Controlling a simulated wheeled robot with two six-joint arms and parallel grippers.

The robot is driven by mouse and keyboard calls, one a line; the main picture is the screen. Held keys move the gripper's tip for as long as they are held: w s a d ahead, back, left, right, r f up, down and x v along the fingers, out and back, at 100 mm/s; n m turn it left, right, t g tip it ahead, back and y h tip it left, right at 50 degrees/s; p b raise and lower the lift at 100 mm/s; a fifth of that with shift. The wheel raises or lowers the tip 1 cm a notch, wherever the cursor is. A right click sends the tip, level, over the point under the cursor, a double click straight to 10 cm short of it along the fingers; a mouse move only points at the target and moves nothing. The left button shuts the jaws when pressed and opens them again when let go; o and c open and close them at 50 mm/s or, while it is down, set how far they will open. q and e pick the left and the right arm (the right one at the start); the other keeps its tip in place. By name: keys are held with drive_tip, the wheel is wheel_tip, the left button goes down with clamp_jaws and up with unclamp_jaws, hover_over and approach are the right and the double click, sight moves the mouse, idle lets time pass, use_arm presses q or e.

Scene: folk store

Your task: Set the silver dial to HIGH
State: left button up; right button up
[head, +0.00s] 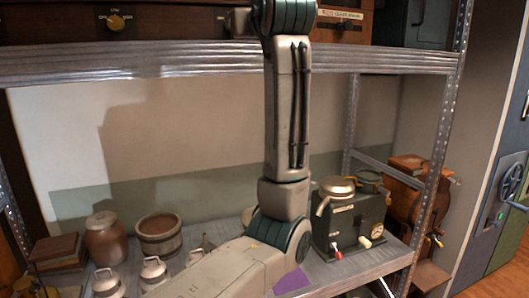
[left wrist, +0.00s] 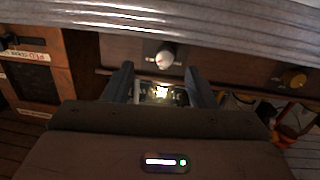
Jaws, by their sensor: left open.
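The silver dial (left wrist: 165,57) is a small round knob on a dark wooden panel in the left wrist view, which looks turned over compared with the head view. My left gripper (left wrist: 158,72) is open, its two dark fingers apart on either side of the dial's line. The dial is just beyond the fingertips, and I see no contact.
A yellow dial (head: 115,22) is on the same panel and shows in the left wrist view (left wrist: 293,78). The metal shelf edge (head: 160,60) runs below the panel. An orange labelled box (head: 340,25) stands to the right. Jars, a wooden tub (head: 158,237) and a green machine (head: 350,222) fill the lower shelf.

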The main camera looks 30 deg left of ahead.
use_arm(q)
drive_tip(key=w+f+m+h, duration=0.2)
drive_tip(key=f, duration=1.2)
drive_tip(key=w+f+m+h, duration=0.2)
drive_tip(key=w+f, duration=0.1)
drive_tip(key=f, duration=1.2)
drive_tip(key=shift+w+f+g, duration=0.15)
drive_tip(key=shift+w+g, duration=0.05)
drive_tip(key=shift+g, duration=0.2)
drive_tip(key=shift+a, duration=0.1)
